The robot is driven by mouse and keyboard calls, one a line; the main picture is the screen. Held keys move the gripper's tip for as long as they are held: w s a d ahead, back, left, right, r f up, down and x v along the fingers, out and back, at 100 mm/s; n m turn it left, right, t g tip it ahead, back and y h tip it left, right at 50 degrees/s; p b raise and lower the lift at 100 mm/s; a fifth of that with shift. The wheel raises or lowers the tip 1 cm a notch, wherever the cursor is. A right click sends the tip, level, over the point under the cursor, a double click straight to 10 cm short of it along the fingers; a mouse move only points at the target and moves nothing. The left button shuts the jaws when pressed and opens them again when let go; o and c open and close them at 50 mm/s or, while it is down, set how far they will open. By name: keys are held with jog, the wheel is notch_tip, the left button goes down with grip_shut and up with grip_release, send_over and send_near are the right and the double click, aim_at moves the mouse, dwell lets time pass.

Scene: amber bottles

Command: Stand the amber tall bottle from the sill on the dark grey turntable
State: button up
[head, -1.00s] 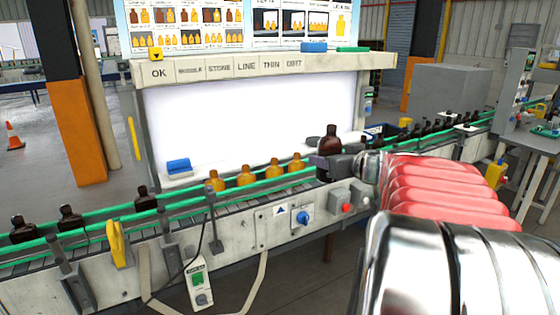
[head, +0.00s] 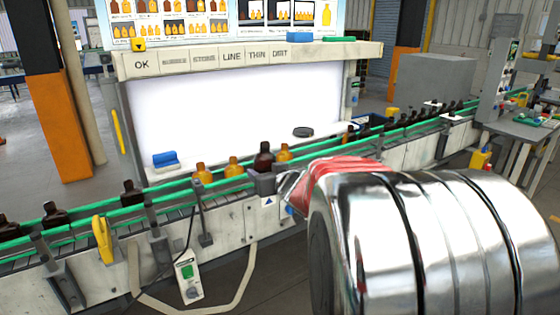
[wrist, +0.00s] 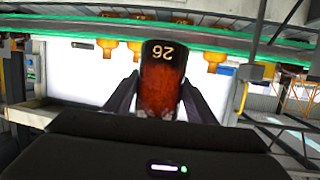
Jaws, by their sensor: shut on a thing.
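My gripper (head: 263,181) is shut on the tall bottle (head: 264,158), which looks dark brown in the head view. In the wrist view the bottle (wrist: 162,85) is glowing amber, marked 26, between the two fingers (wrist: 158,108). It appears upright in the head view, in front of the line's bottles. The dark grey turntable (head: 303,132) is a low disc on the pale sill (head: 222,156), behind and to the right of the held bottle. Its top looks empty.
Yellow-amber bottles (head: 203,173) stand behind the green rail, close to the held bottle. Dark bottles (head: 132,192) stand along the line to the left, and several more to the right. A blue block (head: 165,159) lies at the sill's left end. A lit white panel (head: 235,105) rises behind.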

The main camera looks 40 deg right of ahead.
jog(key=w+a+f+n+y, duration=0.1)
jog(key=a+f, duration=0.5)
jog(key=a, duration=0.3)
jog(key=w+a+f+n+y, duration=0.1)
jog(key=w+a+f, duration=0.1)
jog(key=a+f, duration=0.4)
jog(key=w+a+f+n+y, duration=0.1)
jog(key=a+f, duration=0.5)
jog(key=a, duration=0.8)
jog(key=shift+w+a+y, duration=0.25)
jog(key=shift+w+y, duration=0.15)
jog(key=shift+w, duration=0.05)
